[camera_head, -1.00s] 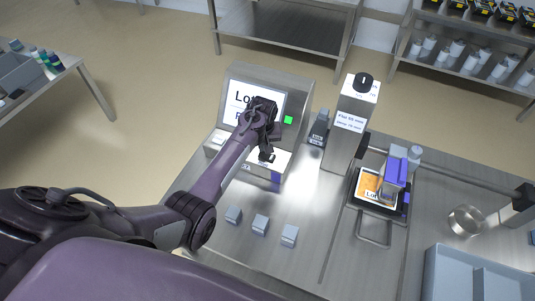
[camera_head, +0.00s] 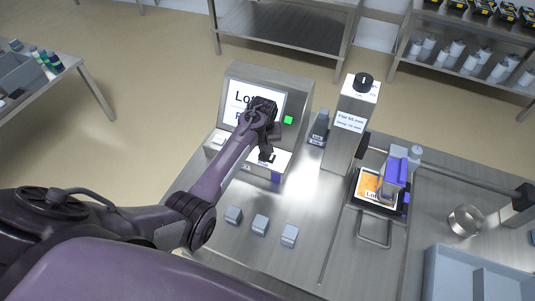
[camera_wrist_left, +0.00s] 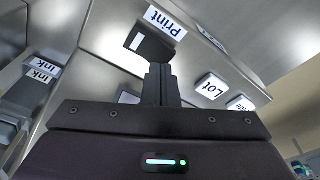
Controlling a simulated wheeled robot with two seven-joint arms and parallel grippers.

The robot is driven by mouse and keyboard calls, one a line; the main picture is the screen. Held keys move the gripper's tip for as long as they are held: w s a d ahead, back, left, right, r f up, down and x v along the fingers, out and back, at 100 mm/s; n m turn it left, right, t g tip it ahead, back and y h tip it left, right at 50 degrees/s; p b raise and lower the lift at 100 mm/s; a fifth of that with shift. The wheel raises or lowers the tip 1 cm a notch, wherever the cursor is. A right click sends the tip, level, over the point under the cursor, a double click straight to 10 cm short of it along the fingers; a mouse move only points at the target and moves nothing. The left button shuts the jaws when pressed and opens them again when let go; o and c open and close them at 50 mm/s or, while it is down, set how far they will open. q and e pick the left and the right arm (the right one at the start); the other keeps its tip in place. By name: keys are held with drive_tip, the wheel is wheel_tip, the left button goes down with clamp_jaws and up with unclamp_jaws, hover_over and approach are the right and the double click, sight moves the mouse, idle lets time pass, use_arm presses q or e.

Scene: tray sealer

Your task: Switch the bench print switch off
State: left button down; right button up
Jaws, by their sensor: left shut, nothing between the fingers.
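The print switch (camera_wrist_left: 150,48) is a dark rocker on the metal front of the bench printer, beside a white "Print" label (camera_wrist_left: 165,22) in the left wrist view. My left gripper (camera_wrist_left: 160,72) is shut and empty, its fingertips close to the switch's lower edge in that view. I cannot tell whether they touch, or which way the rocker is set. In the head view my left gripper (camera_head: 267,153) is in front of the printer (camera_head: 297,92), below its lit screen and green lamp (camera_head: 288,119), and largely covers the switch area. My right gripper is not in view.
"Lot" (camera_wrist_left: 211,86) and "Date" (camera_wrist_left: 241,103) keys sit right of the switch in the wrist view, "Ink" labels (camera_wrist_left: 40,70) left. Small grey blocks (camera_head: 260,225) lie on the steel bench. A tall post (camera_head: 350,125) and a tray sealer (camera_head: 379,190) stand right.

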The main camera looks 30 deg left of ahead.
sight(263, 154)
use_arm(q)
drive_tip(key=shift+f+b, duration=0.6)
drive_tip(key=shift+f, duration=0.3)
idle(0.6)
wheel_tip(263, 154, up, 7)
drive_tip(key=p, duration=0.7)
drive_tip(key=shift+r+p, duration=0.1)
drive_tip(key=shift+p, duration=0.25)
drive_tip(key=shift+s, duration=0.1)
